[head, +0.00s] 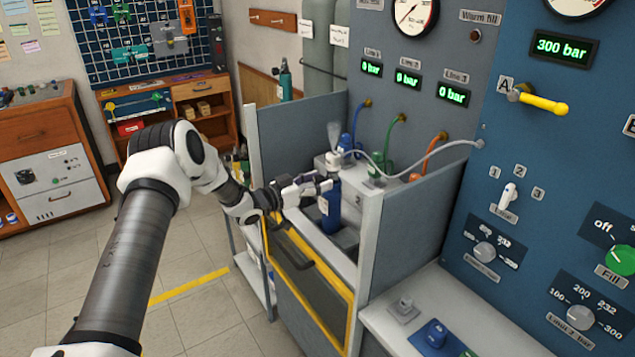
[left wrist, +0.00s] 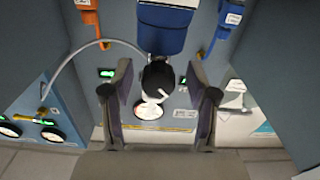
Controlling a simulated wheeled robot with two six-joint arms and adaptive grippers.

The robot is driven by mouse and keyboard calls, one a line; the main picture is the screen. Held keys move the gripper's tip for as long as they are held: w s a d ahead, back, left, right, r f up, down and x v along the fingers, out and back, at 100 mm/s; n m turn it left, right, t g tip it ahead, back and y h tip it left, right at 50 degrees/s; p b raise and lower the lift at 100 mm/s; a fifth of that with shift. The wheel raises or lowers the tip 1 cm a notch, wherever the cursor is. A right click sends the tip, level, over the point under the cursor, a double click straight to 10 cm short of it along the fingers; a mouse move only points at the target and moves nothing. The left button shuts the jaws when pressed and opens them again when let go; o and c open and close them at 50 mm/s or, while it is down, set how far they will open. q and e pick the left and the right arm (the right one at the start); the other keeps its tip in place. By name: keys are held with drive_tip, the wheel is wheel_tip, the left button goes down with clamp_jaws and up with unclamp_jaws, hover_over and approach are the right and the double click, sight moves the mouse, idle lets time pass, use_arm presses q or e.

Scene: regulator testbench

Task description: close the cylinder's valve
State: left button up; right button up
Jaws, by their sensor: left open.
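The blue cylinder (head: 331,212) stands upright in the open-topped grey bay in the head view. Its white top fitting (head: 333,160) has a pale plume above it. In the left wrist view the blue cylinder (left wrist: 165,32) is at the top, with a dark round valve knob (left wrist: 158,78) below it. My left gripper (head: 318,186) reaches in from the left at the cylinder's upper part. In the left wrist view its open fingers (left wrist: 161,95) stand on either side of the knob, with gaps visible. The gripper partly hides the valve in the head view. My right gripper is not seen.
Grey bay walls (head: 300,120) and a yellow-framed front door (head: 310,285) surround the cylinder. A thin grey hose (head: 430,166) runs to the blue control panel (head: 465,200). Blue, green and orange fittings (head: 430,150) stand behind.

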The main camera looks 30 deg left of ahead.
use_arm(q)
drive_tip(key=shift+d, duration=0.1)
clamp_jaws()
drive_tip(key=shift+m, duration=0.3)
drive_tip(key=m+b, duration=0.1)
drive_tip(key=m, duration=0.2)
drive_tip(key=shift+m+b, duration=0.45)
drive_tip(key=shift+m, duration=2.05)
unclamp_jaws()
